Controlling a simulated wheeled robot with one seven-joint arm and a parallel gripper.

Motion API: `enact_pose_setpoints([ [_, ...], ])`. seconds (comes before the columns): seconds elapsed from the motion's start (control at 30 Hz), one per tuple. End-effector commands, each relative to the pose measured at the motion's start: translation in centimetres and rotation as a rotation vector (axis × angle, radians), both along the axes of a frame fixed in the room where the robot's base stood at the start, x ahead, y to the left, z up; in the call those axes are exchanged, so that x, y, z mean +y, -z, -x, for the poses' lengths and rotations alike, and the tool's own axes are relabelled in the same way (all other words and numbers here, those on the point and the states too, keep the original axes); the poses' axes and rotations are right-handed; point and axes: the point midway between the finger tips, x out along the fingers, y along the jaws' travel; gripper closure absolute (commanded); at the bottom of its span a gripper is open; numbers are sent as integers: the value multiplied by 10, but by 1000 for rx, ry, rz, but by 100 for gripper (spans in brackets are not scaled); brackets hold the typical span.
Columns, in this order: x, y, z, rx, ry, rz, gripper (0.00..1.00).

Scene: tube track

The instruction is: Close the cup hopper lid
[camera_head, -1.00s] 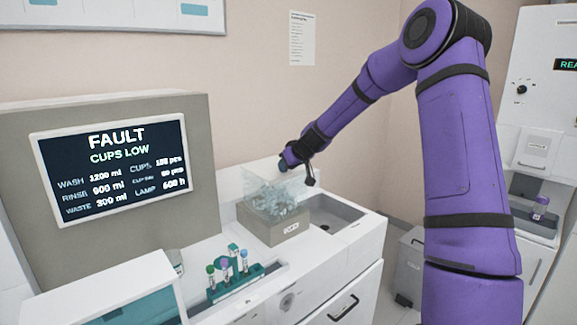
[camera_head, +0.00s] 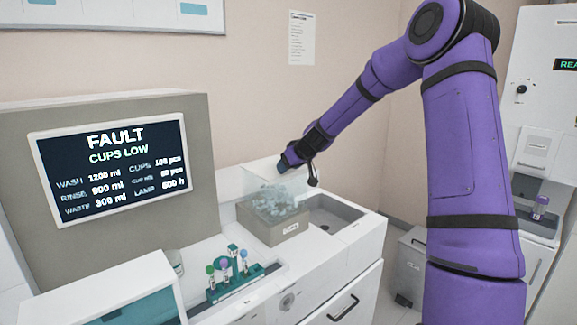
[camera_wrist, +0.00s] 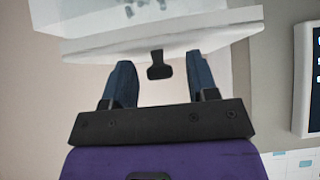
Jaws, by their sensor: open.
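The cup hopper (camera_head: 272,232) is a grey box with pale blue cups (camera_head: 275,205) inside, on the white counter. Its clear lid (camera_head: 262,184) stands open, tilted up over the box. My gripper (camera_head: 285,165) is just behind the lid's upper edge in the head view. In the wrist view my gripper (camera_wrist: 160,82) has its two dark fingers apart. A small black tab (camera_wrist: 159,66) on the lid's white-looking edge (camera_wrist: 190,40) lies between them. I cannot tell whether the fingers touch the lid.
A sink (camera_head: 335,213) is right of the hopper. A teal rack (camera_head: 235,282) with capped tubes stands in front. A screen (camera_head: 112,170) at left reads "FAULT, CUPS LOW". A grey bin (camera_head: 411,268) stands at right.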

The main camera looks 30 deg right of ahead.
Motion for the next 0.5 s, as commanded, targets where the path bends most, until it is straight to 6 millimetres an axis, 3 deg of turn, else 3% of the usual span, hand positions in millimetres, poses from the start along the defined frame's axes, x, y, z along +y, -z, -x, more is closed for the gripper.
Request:
enact_pose_setpoints([
  [0.2,-11,-31,30,-6,11,7,47],
  [0.5,-19,-62,57,-14,18,8,47],
])
